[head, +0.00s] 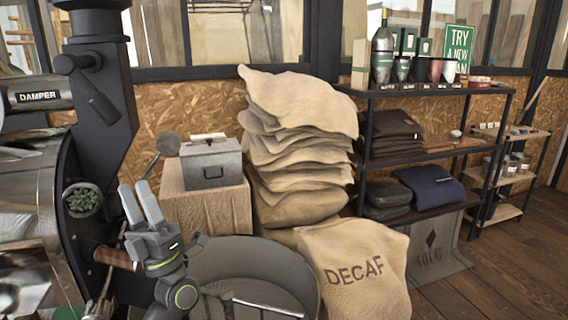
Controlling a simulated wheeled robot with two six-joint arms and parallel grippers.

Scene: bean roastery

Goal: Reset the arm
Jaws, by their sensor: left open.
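My left gripper (141,203) is in the lower left of the head view, raised with its two grey fingers pointing up and a gap between them. It is open and nothing shows between the fingers. It stands in front of the roasting machine and beside the round dark cooling pan (232,262). I cannot tell if it touches anything. My right gripper is not in view.
The roaster (95,120) with its damper handle fills the left. A grey metal box (211,165) sits on a cardboard box (215,207). Stacked sacks (300,150) and a DECAF sack (355,268) stand centrally. A black shelf (430,91) is at right. Wooden floor (490,275) lies clear at lower right.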

